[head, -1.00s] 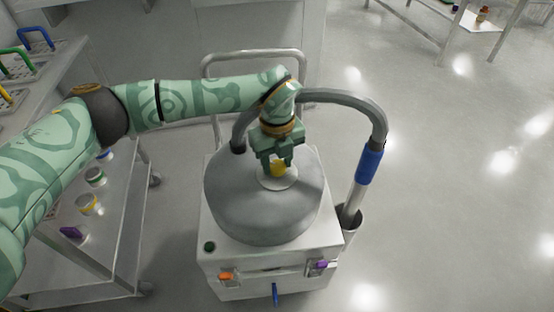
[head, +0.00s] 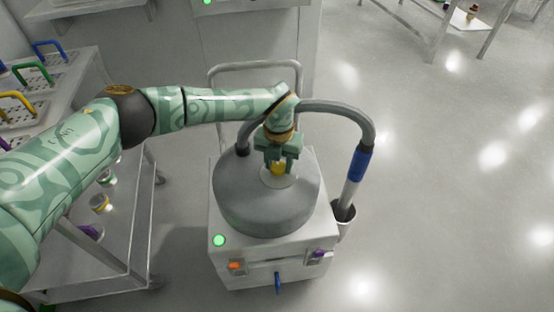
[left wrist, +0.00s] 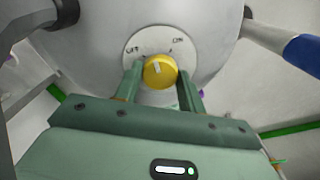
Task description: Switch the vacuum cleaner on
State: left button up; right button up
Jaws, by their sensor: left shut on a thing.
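The vacuum cleaner (head: 240,205) has a grey dome on a white boxy base. A yellow knob (head: 278,169) sits on a pale round dial plate (head: 272,182) on the dome. My left gripper (head: 278,163) comes down from above and is shut on the knob. In the left wrist view the fingers stand either side of the yellow knob (left wrist: 160,71), which has a white mark near its top. Lettering shows at the left and upper right of the plate (left wrist: 140,46). A round lamp (head: 218,240) on the base's front left corner glows bright green. My right gripper is out of view.
A grey hose (head: 345,108) arches to a blue-gripped wand (head: 357,165) standing in a holder at the right. A metal handle rail (head: 255,64) rises behind. A shelved cart (head: 120,255) with small jars stands left. The floor at right is clear.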

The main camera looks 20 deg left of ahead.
pick_arm(q)
jog(key=m+p, duration=0.1)
jog(key=m, duration=0.2)
jog(key=shift+m, duration=0.4)
jog(key=m, duration=0.3)
jog(key=shift+p, duration=0.35)
jog(key=shift+m, duration=1.3)
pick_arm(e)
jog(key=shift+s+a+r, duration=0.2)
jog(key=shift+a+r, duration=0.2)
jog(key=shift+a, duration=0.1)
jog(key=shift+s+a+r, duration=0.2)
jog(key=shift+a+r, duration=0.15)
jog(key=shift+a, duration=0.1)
pick_arm(q)
jog(key=shift+f, duration=0.1)
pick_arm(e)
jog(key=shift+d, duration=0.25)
pick_arm(q)
jog(key=o, duration=1)
jog(key=shift+c, duration=0.2)
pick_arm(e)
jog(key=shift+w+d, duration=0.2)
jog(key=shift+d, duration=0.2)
